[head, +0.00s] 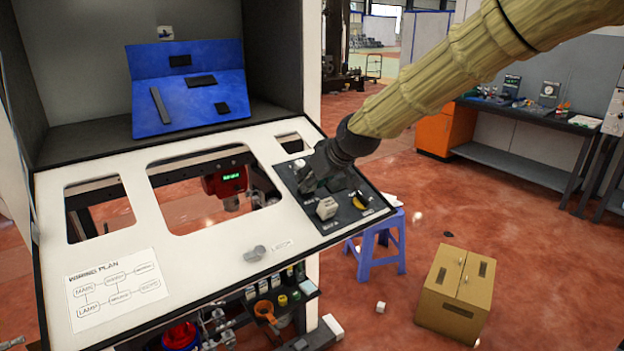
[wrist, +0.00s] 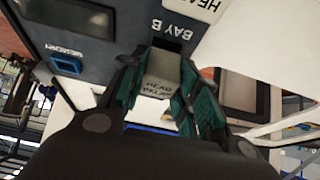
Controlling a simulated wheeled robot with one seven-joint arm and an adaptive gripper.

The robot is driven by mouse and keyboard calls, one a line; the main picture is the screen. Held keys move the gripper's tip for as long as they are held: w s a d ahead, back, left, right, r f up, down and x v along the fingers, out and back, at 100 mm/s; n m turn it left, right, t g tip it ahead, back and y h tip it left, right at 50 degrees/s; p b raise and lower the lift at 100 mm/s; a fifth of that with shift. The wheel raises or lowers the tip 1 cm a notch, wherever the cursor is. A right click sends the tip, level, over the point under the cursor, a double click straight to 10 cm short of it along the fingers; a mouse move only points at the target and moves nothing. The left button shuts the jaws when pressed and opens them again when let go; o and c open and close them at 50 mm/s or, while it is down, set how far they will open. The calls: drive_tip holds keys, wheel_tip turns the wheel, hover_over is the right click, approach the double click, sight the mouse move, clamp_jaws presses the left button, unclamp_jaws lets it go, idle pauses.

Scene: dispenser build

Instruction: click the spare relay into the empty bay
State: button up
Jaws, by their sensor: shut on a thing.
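My gripper (head: 312,182) is over the upper left part of the dark panel (head: 348,222) at the right of the sloped white board. In the wrist view its teal-padded fingers (wrist: 162,95) are shut on a light grey block (wrist: 160,70), which I take as the spare relay; its print is upside down and too blurred to read. The block's far end is at a dark opening beside the "BAY B" label (wrist: 172,30). I cannot tell how deep it sits. A pale block with a label starting "HEA" (wrist: 205,8) is beyond that label. The head view hides the held block.
A white block (head: 327,208) and a yellow-and-black knob (head: 360,202) stand on the panel near my gripper. A blue-rimmed "MEMORY" slot (wrist: 66,64) is to the left in the wrist view. The sloped white board (head: 215,250) has large cutouts.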

drive_tip(key=shift+w+a+f, duration=0.1)
drive_tip(key=shift+f, duration=0.25)
idle(0.5)
drive_tip(key=o, duration=1.1)
drive_tip(key=shift+c, duration=0.2)
drive_tip(key=o, duration=0.5)
drive_tip(key=shift+c, duration=0.2)
drive_tip(key=shift+r, duration=0.2)
drive_tip(key=shift+p+v, duration=1)
drive_tip(key=shift+v, duration=1.8)
